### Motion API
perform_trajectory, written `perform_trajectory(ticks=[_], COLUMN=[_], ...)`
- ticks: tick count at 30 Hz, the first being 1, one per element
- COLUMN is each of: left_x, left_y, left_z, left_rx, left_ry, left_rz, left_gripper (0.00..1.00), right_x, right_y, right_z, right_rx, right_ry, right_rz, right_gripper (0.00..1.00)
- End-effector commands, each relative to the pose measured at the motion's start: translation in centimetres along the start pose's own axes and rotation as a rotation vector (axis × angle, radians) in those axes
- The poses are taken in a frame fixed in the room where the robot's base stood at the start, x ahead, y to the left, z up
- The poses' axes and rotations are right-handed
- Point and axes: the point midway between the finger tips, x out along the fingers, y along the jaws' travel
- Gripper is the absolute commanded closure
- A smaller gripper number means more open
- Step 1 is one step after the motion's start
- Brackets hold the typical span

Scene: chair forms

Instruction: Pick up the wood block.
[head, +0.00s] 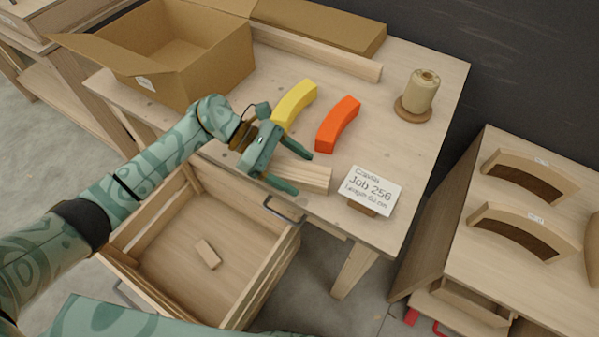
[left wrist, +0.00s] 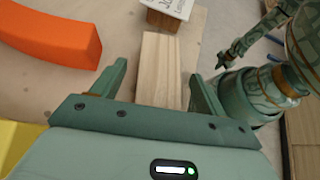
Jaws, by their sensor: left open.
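The pale wood block (head: 314,178) lies flat near the front edge of the table, left of the job card. My left gripper (head: 298,171) is open, with one finger on each side of the block; part of the block is hidden under the gripper. In the left wrist view the block (left wrist: 159,62) runs lengthwise between the two open fingers (left wrist: 158,76), with visible gaps on both sides. It is not gripped. What looks like my right gripper (left wrist: 228,60) shows small at the upper right of the left wrist view; its jaw state is unclear.
An orange curved piece (head: 338,124) and a yellow one (head: 294,105) lie close behind the gripper. The card (head: 372,188) stands just right of the block. A cardboard box (head: 190,65) and twine spool (head: 422,90) stand farther back.

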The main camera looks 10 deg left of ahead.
Motion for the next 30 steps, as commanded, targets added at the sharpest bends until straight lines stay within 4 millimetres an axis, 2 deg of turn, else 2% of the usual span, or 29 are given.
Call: perform_trajectory(ticks=[3, 6, 9, 20, 23, 27, 30], left_x=[-0.1, -0.1, -0.1, -0.3, -0.7, -1.7, -2.9], left_y=[0.0, 0.0, 0.0, 0.1, 0.1, 0.1, -1.2], left_z=[0.0, 0.0, 0.0, 0.3, 0.9, 2.8, 4.2], left_rx=[0.000, 0.000, 0.000, 0.002, 0.005, 0.006, 0.005], left_ry=[0.000, 0.000, 0.001, 0.001, 0.002, 0.003, 0.004], left_rz=[0.001, 0.001, 0.001, 0.002, 0.003, 0.004, 0.004], left_gripper=[0.29, 0.57, 0.80, 0.80, 0.80, 0.80, 0.80], right_x=[0.0, 0.0, 0.0, -0.1, -0.3, -0.8, -1.7], right_y=[-0.1, -0.1, -0.1, 0.0, 0.0, 0.1, 0.2], right_z=[-0.1, -0.1, -0.1, -0.2, -0.3, -0.5, -0.8], right_rx=[0.001, 0.001, 0.001, 0.002, 0.002, 0.003, 0.003], right_ry=[0.001, 0.002, 0.002, 0.004, 0.006, 0.011, 0.018], right_rz=[-0.001, -0.001, -0.001, 0.000, 0.001, 0.003, 0.006], right_gripper=[1.00, 1.00, 1.00, 1.00, 1.00, 1.00, 1.00])
